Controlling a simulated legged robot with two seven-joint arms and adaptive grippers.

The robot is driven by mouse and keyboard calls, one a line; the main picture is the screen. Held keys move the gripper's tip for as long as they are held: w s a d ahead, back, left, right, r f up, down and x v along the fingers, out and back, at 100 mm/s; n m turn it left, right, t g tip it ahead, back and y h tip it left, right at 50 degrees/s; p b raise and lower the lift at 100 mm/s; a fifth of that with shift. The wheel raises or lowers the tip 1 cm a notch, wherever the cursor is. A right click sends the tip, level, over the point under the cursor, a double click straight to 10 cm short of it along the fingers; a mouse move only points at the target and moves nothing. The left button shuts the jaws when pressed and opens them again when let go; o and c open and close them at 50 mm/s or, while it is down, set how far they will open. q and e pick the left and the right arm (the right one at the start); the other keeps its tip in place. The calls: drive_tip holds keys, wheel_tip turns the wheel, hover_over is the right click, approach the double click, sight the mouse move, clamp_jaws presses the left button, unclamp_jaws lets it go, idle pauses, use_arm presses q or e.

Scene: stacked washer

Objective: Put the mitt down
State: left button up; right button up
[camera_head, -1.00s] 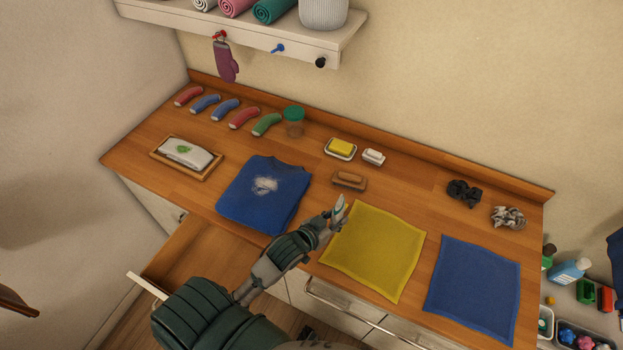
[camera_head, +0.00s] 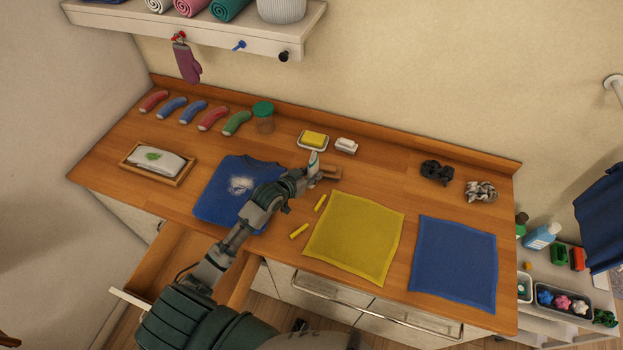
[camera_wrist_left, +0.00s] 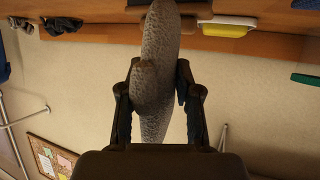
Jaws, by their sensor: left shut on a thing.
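My left gripper (camera_head: 301,178) is above the wooden counter, between the blue folded shirt and the back of the counter. It is shut on a grey, speckled, mitt-shaped thing (camera_wrist_left: 155,70), which stands up between the fingers in the left wrist view. In the head view only a small pale tip (camera_head: 313,163) of it shows beyond the gripper. Whether it touches the counter cannot be told. A purple mitt (camera_head: 187,64) hangs from the red hook under the shelf. My right gripper is not in view.
The wooden counter (camera_head: 385,175) holds a stained blue shirt (camera_head: 215,208), yellow cloth (camera_head: 356,238), blue cloth (camera_head: 454,264), yellow soap in a dish (camera_head: 313,139), dark scrunchie (camera_head: 437,172) and several socks. A drawer (camera_head: 165,265) is open below. Bare wood lies right of the white soap.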

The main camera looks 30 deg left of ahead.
use_arm(q)
drive_tip(key=shift+d+f, duration=0.1)
drive_tip(key=shift+f, duration=1.2)
drive_tip(key=shift+f, duration=0.1)
drive_tip(key=o, duration=1.1)
